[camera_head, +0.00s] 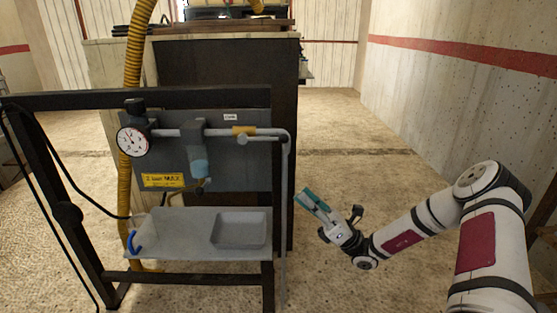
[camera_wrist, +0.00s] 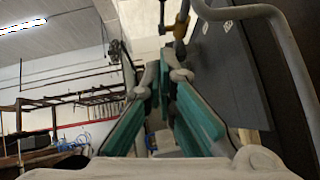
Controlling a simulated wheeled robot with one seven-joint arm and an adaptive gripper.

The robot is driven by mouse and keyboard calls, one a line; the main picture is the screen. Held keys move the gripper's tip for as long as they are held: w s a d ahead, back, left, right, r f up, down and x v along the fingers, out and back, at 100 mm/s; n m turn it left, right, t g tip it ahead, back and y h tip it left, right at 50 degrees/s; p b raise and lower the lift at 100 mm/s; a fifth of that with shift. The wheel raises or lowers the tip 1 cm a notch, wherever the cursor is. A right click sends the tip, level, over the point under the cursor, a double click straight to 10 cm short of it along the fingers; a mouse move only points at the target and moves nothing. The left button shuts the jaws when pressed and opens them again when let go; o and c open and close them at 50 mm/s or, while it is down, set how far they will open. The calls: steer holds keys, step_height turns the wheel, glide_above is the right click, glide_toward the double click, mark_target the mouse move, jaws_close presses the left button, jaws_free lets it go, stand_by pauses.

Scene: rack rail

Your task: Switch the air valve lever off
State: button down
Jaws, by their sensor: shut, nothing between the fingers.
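A grey air pipe (camera_head: 218,133) runs across the grey panel on the dark rack. A short yellow piece (camera_head: 243,130) lies along the pipe with a grey round fitting (camera_head: 242,141) under it; it looks like the valve lever, in line with the pipe. My gripper (camera_head: 305,194), with teal fingers, is to the right of the rack and lower than the lever, apart from it. It is shut and empty. In the wrist view my gripper (camera_wrist: 166,65) points up past a brass-coloured fitting (camera_wrist: 180,28); I cannot tell whether that is part of the valve.
A round gauge (camera_head: 133,141) and a blue-bowled filter (camera_head: 198,168) sit left of the lever. The pipe bends down (camera_head: 287,170) at the rack's right side, near my gripper. A grey tray (camera_head: 238,230) rests on the shelf below.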

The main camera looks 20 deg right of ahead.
steer(key=b, duration=0.2)
glide_toward(263, 139)
steer(key=a+f, duration=0.2)
steer(key=a, duration=0.1)
steer(key=shift+w+a+r+b, duration=0.15)
steer(key=shift+w+r, duration=0.1)
steer(key=shift+r, duration=0.5)
steer(key=shift+w+r+b, duration=0.1)
steer(key=shift+w+r, duration=0.2)
steer(key=shift+r, duration=0.5)
steer(key=shift+w+a+r+b, duration=0.15)
steer(key=shift+w+r, duration=0.1)
steer(key=shift+r, duration=0.5)
steer(key=shift+d+r+p, duration=0.15)
steer(key=shift+d+p, duration=0.05)
steer(key=shift+p, duration=0.2)
steer(key=shift+r+p, duration=0.1)
steer(key=shift+p, duration=0.45)
